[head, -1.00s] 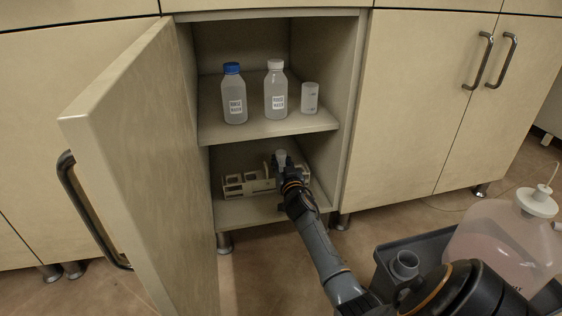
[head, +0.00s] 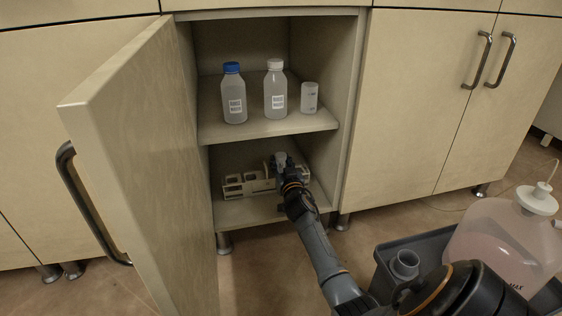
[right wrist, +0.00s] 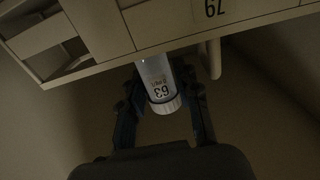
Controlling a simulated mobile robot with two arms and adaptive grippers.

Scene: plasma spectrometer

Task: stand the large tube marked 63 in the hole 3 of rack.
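The large tube marked 63 (right wrist: 158,82) shows in the right wrist view, with a white cap facing the camera. Its far end is hidden at the rack's edge, so I cannot tell which hole it is at or how deep. In the head view the tube (head: 280,157) is a small pale shape at my gripper. My right gripper (right wrist: 160,88) has its fingers closed in on both sides of the tube. The right gripper also shows in the head view (head: 283,163). The beige rack (head: 235,187) stands on the lower shelf; its panel (right wrist: 165,22) carries a 62 label. My left gripper is out of view.
On the upper shelf (head: 240,135) stand a blue-capped bottle (head: 234,95), a white-capped bottle (head: 275,92) and a cup (head: 309,98). The open cabinet door (head: 150,160) bounds the left side. A grey bin (head: 428,245) and a pink-liquid jug (head: 505,240) stand at lower right.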

